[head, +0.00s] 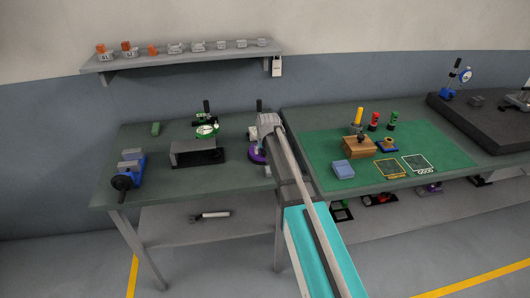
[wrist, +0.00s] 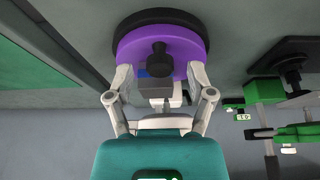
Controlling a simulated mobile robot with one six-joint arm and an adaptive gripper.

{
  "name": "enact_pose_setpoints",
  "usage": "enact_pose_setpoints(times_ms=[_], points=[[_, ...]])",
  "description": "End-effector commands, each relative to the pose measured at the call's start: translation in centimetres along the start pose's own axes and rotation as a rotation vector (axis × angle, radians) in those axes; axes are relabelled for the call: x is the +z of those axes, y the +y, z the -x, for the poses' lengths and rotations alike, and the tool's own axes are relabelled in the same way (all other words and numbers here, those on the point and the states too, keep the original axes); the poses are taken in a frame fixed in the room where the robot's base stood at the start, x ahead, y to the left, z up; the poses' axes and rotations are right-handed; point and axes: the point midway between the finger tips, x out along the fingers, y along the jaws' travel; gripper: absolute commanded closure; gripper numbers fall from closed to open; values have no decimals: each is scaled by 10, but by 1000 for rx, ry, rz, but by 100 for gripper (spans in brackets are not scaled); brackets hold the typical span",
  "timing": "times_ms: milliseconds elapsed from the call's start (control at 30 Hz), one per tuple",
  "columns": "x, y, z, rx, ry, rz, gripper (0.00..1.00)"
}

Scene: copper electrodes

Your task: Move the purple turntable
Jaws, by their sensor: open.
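The purple turntable (head: 257,155) stands on the green-topped left table, partly hidden behind my arm in the head view. In the wrist view the turntable (wrist: 160,38) is a round purple body on a black base, with a dark knob facing my gripper. My gripper (wrist: 160,76) is open, its two fingers to either side of the knob and close to the purple body. I cannot tell whether the fingers touch it. In the head view my gripper is mostly hidden by my own arm.
A blue vise (head: 128,170) sits at the table's left. The right table has a green mat (head: 330,160). A wall shelf (head: 180,58) hangs above.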

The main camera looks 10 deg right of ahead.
Motion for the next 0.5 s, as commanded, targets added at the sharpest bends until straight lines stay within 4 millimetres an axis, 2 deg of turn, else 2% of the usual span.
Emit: enact_pose_setpoints(times_ms=[233, 500], points=[[0, 0, 0, 0, 0, 0, 32], [0, 0, 0, 0, 0, 0, 82]])
